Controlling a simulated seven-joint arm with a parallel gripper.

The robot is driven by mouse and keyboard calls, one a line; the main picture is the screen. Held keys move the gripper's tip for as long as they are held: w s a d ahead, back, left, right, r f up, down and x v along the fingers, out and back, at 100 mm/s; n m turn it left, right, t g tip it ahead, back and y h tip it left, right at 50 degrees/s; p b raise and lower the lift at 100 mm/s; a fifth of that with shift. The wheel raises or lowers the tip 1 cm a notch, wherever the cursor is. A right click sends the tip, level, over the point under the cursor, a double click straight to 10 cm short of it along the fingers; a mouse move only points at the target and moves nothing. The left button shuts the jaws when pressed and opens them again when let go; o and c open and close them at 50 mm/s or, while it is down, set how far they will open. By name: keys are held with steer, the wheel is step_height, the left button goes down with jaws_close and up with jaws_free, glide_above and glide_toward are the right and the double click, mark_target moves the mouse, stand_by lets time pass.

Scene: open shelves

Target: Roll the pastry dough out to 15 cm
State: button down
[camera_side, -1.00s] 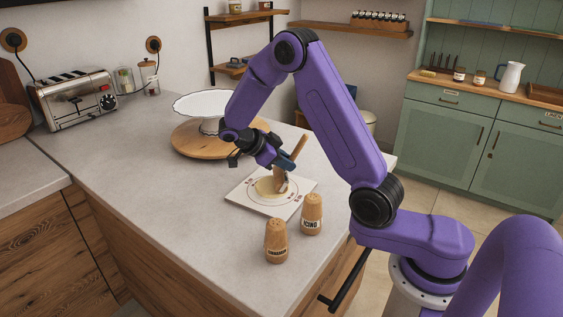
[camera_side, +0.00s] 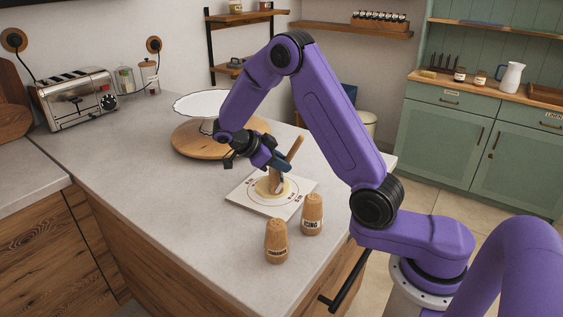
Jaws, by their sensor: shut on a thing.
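The pale yellow pastry dough (camera_side: 263,188) lies as a small flat round on a white square board (camera_side: 289,208) with printed rings and marks. A wooden rolling pin (camera_side: 296,149) stands tilted over the dough, its lower end at the dough. My gripper (camera_side: 279,168) is shut on the rolling pin, coming from the upper left above the board. The gripper and pin hide part of the dough, so its full outline does not show.
Two wooden shakers, one labelled ICING (camera_side: 312,214) and another (camera_side: 276,241), stand close in front of the board. A white cake stand (camera_side: 196,104) and round wooden board (camera_side: 188,139) are behind, near my wrist. A toaster (camera_side: 75,101) stands at the back left.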

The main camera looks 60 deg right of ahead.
steer(key=shift+w+a, duration=0.25)
steer(key=shift+a, duration=0.3)
steer(key=shift+w+a, duration=0.1)
steer(key=shift+w+a, duration=0.35)
steer(key=shift+a, duration=0.05)
steer(key=shift+w+a, duration=0.4)
steer(key=shift+a, duration=0.2)
steer(key=shift+d, duration=0.1)
